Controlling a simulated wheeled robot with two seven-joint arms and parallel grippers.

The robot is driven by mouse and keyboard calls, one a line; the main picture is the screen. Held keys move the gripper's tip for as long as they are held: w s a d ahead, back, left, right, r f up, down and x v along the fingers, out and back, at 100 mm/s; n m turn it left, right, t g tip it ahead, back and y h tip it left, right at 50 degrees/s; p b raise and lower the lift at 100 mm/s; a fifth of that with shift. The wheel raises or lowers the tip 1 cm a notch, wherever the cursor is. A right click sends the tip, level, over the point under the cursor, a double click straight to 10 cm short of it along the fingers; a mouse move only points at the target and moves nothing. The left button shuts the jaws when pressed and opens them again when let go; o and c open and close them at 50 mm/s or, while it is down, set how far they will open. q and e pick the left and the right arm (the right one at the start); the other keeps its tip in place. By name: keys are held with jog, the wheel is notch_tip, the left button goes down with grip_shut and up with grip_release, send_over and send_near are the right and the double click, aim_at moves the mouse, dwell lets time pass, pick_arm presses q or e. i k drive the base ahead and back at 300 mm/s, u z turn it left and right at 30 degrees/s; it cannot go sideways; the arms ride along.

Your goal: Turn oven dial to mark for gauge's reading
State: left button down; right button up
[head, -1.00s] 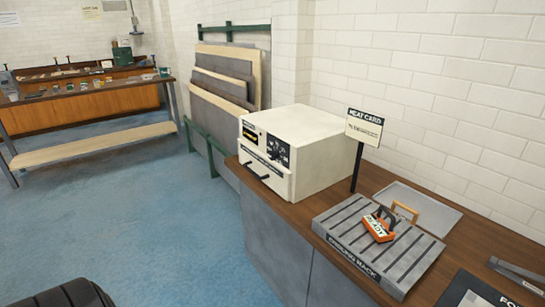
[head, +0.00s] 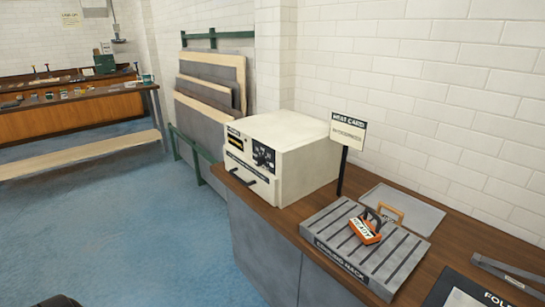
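The cream oven (head: 302,160) stands on the wooden counter. Its dark control panel (head: 264,156) with the dial is on the front face, too small to read the setting. A yellowish display (head: 236,143) sits left of the panel, and a dark handle (head: 247,176) is below. A heat card (head: 348,131) stands on a post right of the oven; its text is too small to read. No gauge can be made out clearly.
A grey cooling rack (head: 330,232) bears an orange tagged item (head: 364,231). A grey tray (head: 421,213) lies behind it. Sheets (head: 208,92) lean in a green rack by the wall. A workbench (head: 90,112) stands far left. Blue floor (head: 120,235) is open.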

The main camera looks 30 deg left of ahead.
aim_at(259, 161)
jog(key=u, duration=2.2)
jog(key=i, duration=1.25)
jog(key=z, duration=2.85)
